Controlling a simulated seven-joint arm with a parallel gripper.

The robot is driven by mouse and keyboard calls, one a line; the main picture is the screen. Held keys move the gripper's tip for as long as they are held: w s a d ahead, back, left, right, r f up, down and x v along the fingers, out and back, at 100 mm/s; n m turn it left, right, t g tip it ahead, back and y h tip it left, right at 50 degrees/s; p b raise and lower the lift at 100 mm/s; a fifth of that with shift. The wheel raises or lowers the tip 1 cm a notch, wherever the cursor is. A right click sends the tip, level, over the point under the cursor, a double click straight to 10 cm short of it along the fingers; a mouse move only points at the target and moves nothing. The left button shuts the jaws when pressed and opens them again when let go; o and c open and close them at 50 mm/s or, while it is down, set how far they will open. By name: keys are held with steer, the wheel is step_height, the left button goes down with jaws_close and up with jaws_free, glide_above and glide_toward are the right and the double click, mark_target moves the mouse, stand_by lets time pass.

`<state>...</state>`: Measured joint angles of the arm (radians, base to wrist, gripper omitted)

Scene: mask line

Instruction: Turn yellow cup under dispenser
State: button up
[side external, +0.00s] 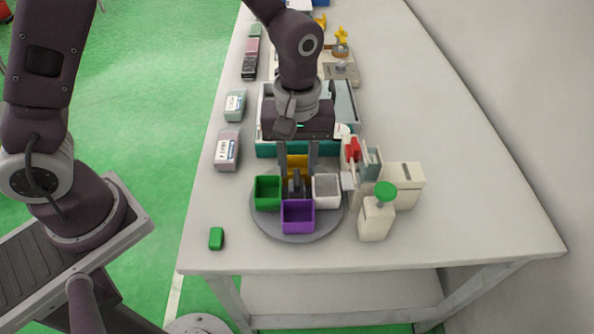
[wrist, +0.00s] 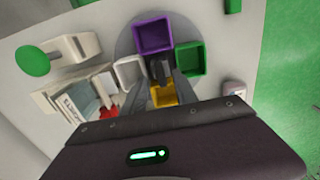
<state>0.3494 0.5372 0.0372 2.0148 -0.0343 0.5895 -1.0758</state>
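A round grey turntable (side external: 268,227) carries a yellow cup (side external: 297,161), a green cup (side external: 267,193), a purple cup (side external: 297,217) and a white cup (side external: 327,190) around a dark centre knob (side external: 296,184). The yellow cup is at the back, nearest my arm. My gripper (side external: 298,167) points down over it with fingers apart, close to the knob; contact is unclear. The wrist view shows the yellow cup (wrist: 163,96) partly hidden by my gripper body. The dispenser (side external: 362,165), pale with a red part, stands right of the turntable, by the white cup.
A small green block (side external: 216,238) lies at the front left. Labelled boxes (side external: 228,150) line the left edge. The right side of the table is clear.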

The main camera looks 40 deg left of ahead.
mark_target(297, 189)
steer(key=shift+f, duration=1.45)
jaws_close()
